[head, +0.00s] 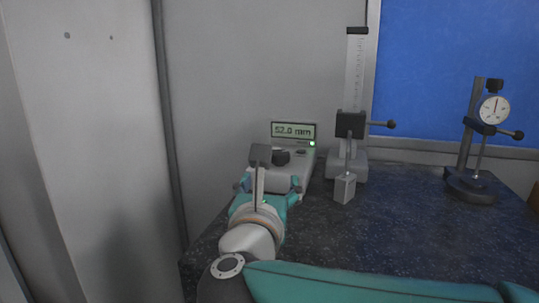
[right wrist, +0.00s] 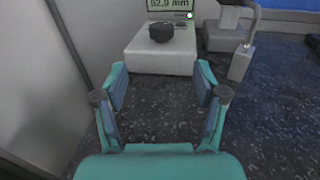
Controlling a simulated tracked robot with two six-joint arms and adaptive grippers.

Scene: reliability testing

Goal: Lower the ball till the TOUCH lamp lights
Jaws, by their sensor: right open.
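A pale instrument box (head: 304,165) has a readout (head: 293,130) showing 52.0 mm. A small green lamp (head: 312,143) glows beside the readout; its label is too small to read. A dark round knob (right wrist: 173,32) sits on the box top. A height stand (head: 354,75) to its right carries a black slide (head: 350,124) with a ball-ended handle (head: 391,124) and a grey block (head: 344,188) hanging below. I cannot tell which part is the task's ball. My right gripper (right wrist: 162,78) is open and empty, in front of the box. My left gripper is not in view.
A dial gauge (head: 494,109) on a dark round-based stand is at the right of the speckled dark bench (head: 400,220). A grey wall panel (head: 100,120) closes off the left side. The bench between the stands is clear.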

